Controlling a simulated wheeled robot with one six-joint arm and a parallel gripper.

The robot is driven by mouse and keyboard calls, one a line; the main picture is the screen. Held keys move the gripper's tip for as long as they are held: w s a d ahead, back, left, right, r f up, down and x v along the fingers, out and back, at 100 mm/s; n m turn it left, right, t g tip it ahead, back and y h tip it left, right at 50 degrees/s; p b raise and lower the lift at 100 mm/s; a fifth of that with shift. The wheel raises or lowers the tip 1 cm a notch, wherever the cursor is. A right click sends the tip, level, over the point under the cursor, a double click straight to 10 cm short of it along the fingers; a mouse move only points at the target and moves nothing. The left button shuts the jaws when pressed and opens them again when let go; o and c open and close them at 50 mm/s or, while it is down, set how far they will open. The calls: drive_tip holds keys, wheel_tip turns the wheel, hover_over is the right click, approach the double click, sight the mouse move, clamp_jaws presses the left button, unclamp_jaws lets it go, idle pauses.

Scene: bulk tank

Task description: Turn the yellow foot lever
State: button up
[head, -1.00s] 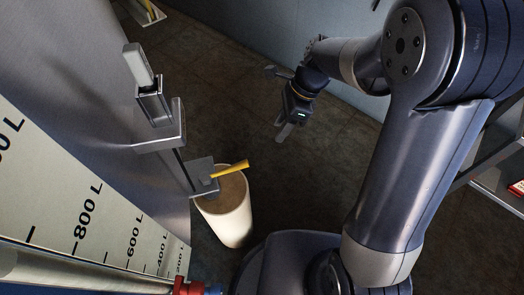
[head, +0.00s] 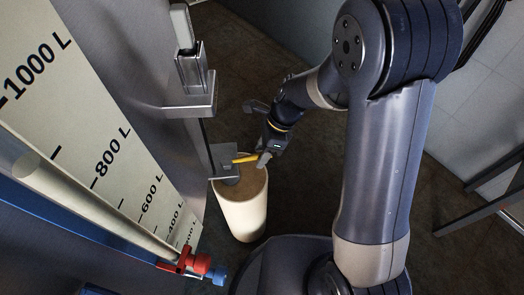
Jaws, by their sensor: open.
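The yellow foot lever (head: 244,159) sticks out to the right from a grey metal plate (head: 224,160) at the foot of the tank's bracket, above a cream cylindrical container (head: 243,212). My gripper (head: 263,160) is at the lever's right end, pointing down, with its jaws open. The lever's tip lies beside or between the fingers; I cannot tell which, nor whether they touch. Part of the far finger is hidden.
The tank wall with its litre scale (head: 90,120) fills the left. A metal bracket (head: 192,104) juts out above the lever. A red valve (head: 198,262) and a blue one (head: 217,275) sit low at front. Dark floor lies open behind my arm.

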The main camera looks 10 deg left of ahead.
drive_tip(key=shift+c, duration=0.5)
clamp_jaws()
